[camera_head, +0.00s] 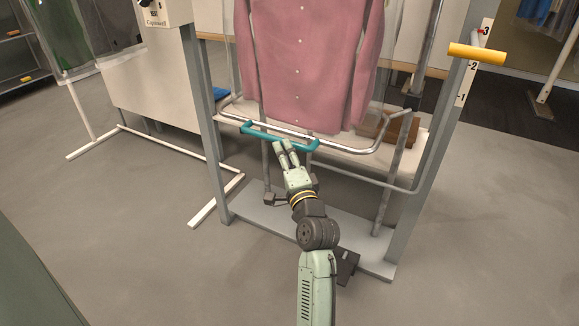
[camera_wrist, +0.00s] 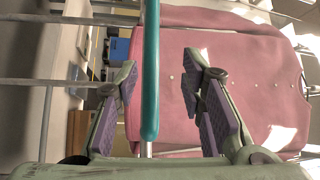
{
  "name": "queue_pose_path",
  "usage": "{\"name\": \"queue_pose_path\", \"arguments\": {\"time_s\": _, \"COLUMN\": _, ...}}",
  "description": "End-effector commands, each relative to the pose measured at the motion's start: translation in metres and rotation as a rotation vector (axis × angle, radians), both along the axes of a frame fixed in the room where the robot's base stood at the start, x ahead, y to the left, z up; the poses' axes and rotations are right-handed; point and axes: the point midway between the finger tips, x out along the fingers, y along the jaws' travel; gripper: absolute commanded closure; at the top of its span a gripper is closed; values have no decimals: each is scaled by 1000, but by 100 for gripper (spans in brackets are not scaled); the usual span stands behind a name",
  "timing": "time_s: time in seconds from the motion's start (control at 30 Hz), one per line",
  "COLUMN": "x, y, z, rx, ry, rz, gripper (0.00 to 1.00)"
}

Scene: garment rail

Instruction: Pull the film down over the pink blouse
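The pink blouse (camera_head: 303,55) hangs at the top middle of the head view, its upper part out of frame. It also fills the right of the wrist view (camera_wrist: 225,85). A bent metal bar (camera_head: 355,149) with a teal handle (camera_head: 258,134) runs across just below the blouse's hem. My gripper (camera_head: 286,147) is at the handle's middle. In the wrist view, the teal handle (camera_wrist: 150,70) stands between my gripper's spread fingers (camera_wrist: 160,78), with gaps on both sides. The clear film is hard to make out against the blouse.
Grey posts (camera_head: 437,130) flank the blouse. A yellow handle (camera_head: 476,53) juts from the right post beside a numbered strip (camera_head: 472,65). A brown block (camera_head: 398,128) lies on the ledge behind. A white rack (camera_head: 84,115) stands left; the floor in front is clear.

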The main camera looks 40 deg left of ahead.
Motion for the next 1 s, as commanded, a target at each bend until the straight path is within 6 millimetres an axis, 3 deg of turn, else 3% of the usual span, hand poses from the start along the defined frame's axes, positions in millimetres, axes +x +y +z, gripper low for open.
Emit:
{"name": "queue_pose_path", "arguments": {"time_s": 0.53, "x": -22, "y": -30, "z": -5, "rx": 0, "ry": 0, "rz": -1, "gripper": 64}}
{"name": "queue_pose_path", "arguments": {"time_s": 1.0, "x": -24, "y": -33, "z": -4, "rx": 0, "ry": -1, "rz": -1, "gripper": 64}}
